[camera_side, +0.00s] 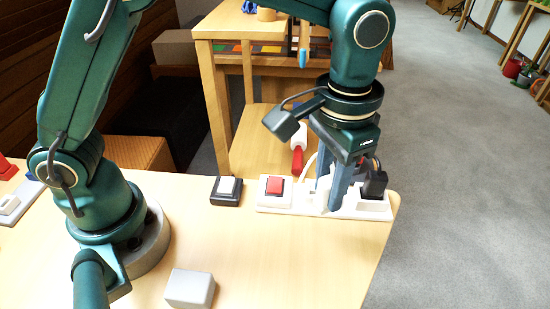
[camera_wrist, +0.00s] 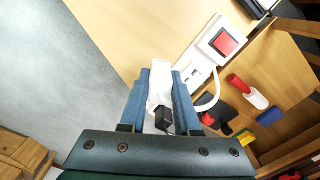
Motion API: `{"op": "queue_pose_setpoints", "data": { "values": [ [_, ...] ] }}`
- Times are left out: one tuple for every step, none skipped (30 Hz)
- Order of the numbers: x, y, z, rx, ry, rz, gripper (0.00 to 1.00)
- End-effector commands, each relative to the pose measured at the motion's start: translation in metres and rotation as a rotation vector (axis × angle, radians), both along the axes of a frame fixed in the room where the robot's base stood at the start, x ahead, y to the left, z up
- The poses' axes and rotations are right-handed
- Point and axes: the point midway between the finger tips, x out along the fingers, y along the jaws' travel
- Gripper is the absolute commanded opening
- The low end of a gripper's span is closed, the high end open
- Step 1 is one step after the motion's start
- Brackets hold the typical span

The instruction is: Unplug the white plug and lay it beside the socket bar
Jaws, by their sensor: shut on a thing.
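The white socket bar (camera_side: 300,207) lies along the far right edge of the table, with a lit-red switch at its left end. My gripper (camera_side: 341,192) points down at the bar's middle. In the wrist view my gripper (camera_wrist: 160,74) has its blue fingers closed on the white plug (camera_wrist: 160,85). In the side view the plug is mostly hidden by the fingers. The plug is at the bar, but I cannot tell whether it is seated. A white cable (camera_wrist: 216,88) curves beside the bar. A black plug (camera_side: 375,184) sits at the bar's right end.
A black-and-grey switch box (camera_side: 227,190) stands left of the bar. A grey block (camera_side: 190,288) lies at the table's front. The tabletop (camera_side: 285,255) in front of the bar is clear. A red-and-white tool (camera_side: 298,152) is on the lower shelf behind.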

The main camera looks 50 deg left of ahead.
Motion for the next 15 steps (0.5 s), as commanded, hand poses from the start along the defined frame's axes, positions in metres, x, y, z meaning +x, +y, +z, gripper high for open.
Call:
{"op": "queue_pose_setpoints", "data": {
  "values": [
    [-0.003,-0.003,0.000,0.000,0.000,-0.003,0.00],
    [-0.005,-0.005,0.000,0.000,0.000,-0.002,0.00],
    [-0.007,-0.007,0.000,0.000,0.000,-0.002,0.00],
    [-0.009,-0.009,0.000,0.000,0.000,-0.003,0.00],
    [-0.010,-0.010,0.000,0.000,0.000,-0.003,0.00],
    [-0.012,-0.012,0.000,0.000,0.000,-0.002,0.00],
    [-0.014,-0.014,0.000,0.000,0.000,-0.002,0.00],
    [-0.016,-0.016,0.000,0.000,0.000,-0.003,0.00],
    [-0.018,-0.018,0.000,0.000,0.000,-0.003,0.00],
    [-0.019,-0.019,0.000,0.000,0.000,-0.002,0.00],
    [-0.021,-0.021,0.000,0.000,0.000,-0.002,0.00],
    [-0.023,-0.023,0.000,0.000,0.000,-0.003,0.00],
    [-0.025,-0.025,0.000,0.000,0.000,-0.003,0.00],
    [-0.026,-0.026,0.000,0.000,0.000,-0.002,0.00],
    [-0.028,-0.028,0.000,0.000,0.000,-0.002,0.00]
  ]
}}
